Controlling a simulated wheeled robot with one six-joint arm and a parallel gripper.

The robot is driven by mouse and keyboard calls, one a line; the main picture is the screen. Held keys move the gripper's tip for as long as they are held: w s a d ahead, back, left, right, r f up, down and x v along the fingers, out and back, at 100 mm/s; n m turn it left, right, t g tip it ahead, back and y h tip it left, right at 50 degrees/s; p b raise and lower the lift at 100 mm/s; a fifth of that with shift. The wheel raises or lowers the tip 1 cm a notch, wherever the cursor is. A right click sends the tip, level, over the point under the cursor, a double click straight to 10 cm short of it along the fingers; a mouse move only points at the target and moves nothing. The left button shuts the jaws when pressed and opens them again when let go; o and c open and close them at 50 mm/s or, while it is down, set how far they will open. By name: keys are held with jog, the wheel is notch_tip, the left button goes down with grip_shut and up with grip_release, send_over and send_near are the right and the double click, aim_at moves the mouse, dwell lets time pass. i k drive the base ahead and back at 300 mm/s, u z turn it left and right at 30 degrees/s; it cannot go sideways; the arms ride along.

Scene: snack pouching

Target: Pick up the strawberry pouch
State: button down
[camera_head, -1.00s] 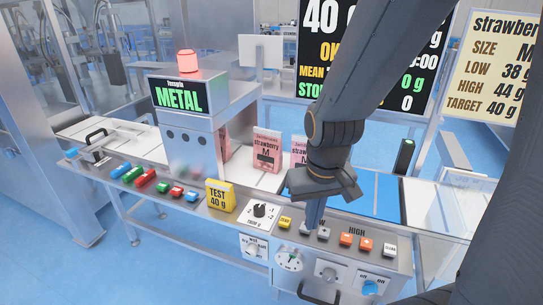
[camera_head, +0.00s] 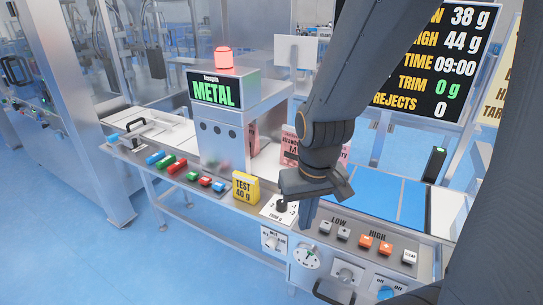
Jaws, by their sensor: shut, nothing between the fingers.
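A pink strawberry pouch (camera_head: 289,150) stands on the belt behind my arm, with its lettering partly covered. More pink shows just right of my wrist, and I cannot tell whether it is a second pouch. Another pink surface (camera_head: 253,135) shows at the exit of the metal detector, mostly hidden.
The metal detector (camera_head: 222,130) with a red lamp stands left of the pouches. A yellow test block (camera_head: 245,188) and several buttons (camera_head: 365,241) line the panel. Blue belt (camera_head: 401,195) lies bare to the right. A black readout screen (camera_head: 440,60) stands behind.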

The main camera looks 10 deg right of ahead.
aim_at(288, 157)
jog(key=u, duration=1.2)
jog(key=i, duration=1.6)
jog(key=z, duration=2.65)
